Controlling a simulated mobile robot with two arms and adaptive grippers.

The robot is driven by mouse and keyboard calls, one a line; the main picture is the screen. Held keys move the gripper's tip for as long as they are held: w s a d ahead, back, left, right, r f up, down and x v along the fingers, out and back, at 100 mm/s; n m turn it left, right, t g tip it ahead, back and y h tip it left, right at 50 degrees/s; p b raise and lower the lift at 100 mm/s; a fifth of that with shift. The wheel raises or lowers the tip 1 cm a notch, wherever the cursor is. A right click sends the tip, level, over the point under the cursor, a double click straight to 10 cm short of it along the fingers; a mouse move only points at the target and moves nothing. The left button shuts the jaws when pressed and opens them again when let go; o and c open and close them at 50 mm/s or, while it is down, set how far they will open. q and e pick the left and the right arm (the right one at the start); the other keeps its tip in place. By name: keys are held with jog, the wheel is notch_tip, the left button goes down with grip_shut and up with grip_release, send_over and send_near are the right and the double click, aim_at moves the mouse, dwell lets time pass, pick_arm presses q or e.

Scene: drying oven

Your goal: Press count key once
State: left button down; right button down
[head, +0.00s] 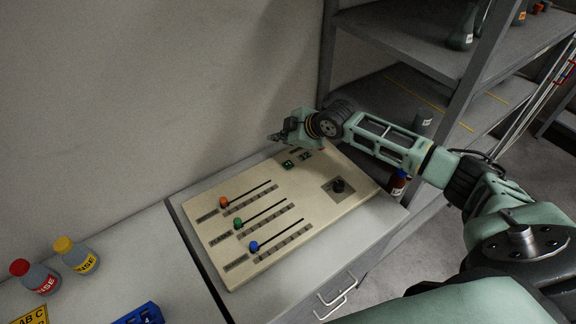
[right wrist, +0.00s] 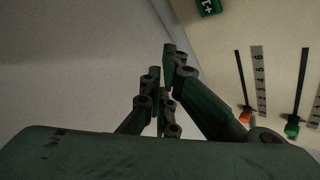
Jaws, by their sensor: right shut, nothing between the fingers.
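The cream control panel (head: 300,200) lies on a grey cabinet. A green key (head: 289,164) sits near its far edge, beside a small dark display (head: 305,155). In the right wrist view the green key (right wrist: 208,7) shows at the top edge with a "+1"-like mark, partly cut off. My right gripper (head: 276,137) is shut and empty, above and behind the panel's far edge, apart from the key. In the right wrist view its fingers (right wrist: 165,65) are to the left of the key. My left gripper is out of view.
A wall stands behind. A grey shelf (head: 400,40) rises at the right. Red-capped (head: 38,279) and yellow-capped (head: 78,257) bottles stand at the left.

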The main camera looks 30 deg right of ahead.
jog(key=b, duration=0.5)
send_over(288, 164)
jog(key=a, duration=0.2)
notch_tip(288, 164, down, 7)
jog(key=shift+d+f, duration=0.1)
jog(key=shift+f+b, duration=0.25)
jog(key=shift+b, duration=0.1)
dwell(0.3)
jog(key=shift+f, duration=0.1)
jog(key=shift+f, duration=0.3)
